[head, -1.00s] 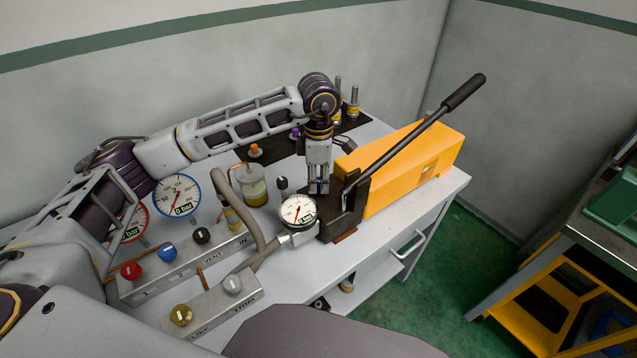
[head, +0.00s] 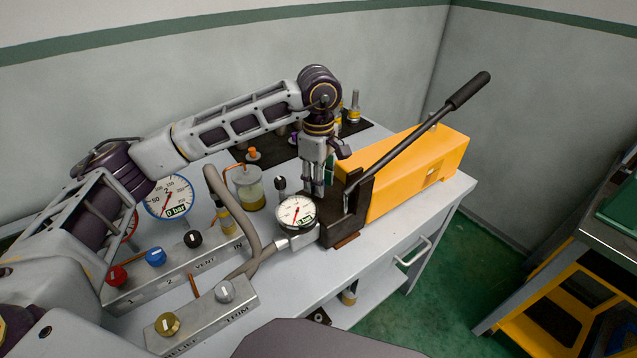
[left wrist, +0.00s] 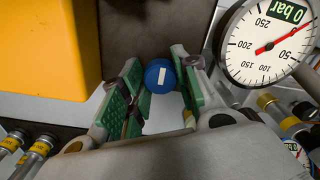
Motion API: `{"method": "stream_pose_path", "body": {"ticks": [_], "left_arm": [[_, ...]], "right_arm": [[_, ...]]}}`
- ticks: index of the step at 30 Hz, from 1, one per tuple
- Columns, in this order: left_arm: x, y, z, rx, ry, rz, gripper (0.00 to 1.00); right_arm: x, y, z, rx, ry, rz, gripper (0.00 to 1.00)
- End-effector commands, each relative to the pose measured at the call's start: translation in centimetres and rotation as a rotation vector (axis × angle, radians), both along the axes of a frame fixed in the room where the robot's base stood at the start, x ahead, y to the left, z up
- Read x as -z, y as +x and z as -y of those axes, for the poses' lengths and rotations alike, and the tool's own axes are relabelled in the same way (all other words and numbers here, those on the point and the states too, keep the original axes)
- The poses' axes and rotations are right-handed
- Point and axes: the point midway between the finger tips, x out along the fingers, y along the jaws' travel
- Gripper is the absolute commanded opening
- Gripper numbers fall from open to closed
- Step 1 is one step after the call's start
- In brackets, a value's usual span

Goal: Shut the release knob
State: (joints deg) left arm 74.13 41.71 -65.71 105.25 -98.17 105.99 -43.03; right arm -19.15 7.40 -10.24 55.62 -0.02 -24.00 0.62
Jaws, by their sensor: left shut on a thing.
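The release knob (left wrist: 160,74) is round and blue with a white line on its face, and it shows in the left wrist view between the green-padded fingertips. My left gripper (head: 314,190) points down at the dark end block (head: 345,210) of the yellow hand pump (head: 415,172). It is shut on the knob, with one finger on each side. In the head view the knob is hidden by the fingers. The pump's long black lever (head: 420,125) slants up to the right. My right gripper is not in view.
A small dial gauge (head: 296,211) sits close to the left gripper. A grey hose (head: 262,235), a jar (head: 248,190) and valve blocks with coloured knobs (head: 180,265) lie to the left. Bare table (head: 420,225) shows in front of the pump.

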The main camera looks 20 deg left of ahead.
Motion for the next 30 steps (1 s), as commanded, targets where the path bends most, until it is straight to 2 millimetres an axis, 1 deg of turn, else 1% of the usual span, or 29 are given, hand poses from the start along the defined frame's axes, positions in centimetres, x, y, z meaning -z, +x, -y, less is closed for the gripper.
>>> {"method": "stream_pose_path", "body": {"ticks": [6,15,16,20,30], "left_arm": [[-0.15,0.09,-0.02,0.021,-0.002,0.003,0.07],[-0.17,0.09,-0.02,0.021,-0.001,0.004,0.07],[-0.18,0.09,-0.02,0.021,-0.001,0.004,0.35],[-0.13,0.07,-0.02,0.021,-0.001,0.003,0.52],[-0.08,0.02,-0.01,0.021,0.0,0.001,0.53]], "right_arm": [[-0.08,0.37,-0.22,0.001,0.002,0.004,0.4],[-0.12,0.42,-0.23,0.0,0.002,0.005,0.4],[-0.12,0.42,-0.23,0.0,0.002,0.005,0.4],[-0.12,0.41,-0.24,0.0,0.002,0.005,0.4],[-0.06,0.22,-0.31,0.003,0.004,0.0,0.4]]}}
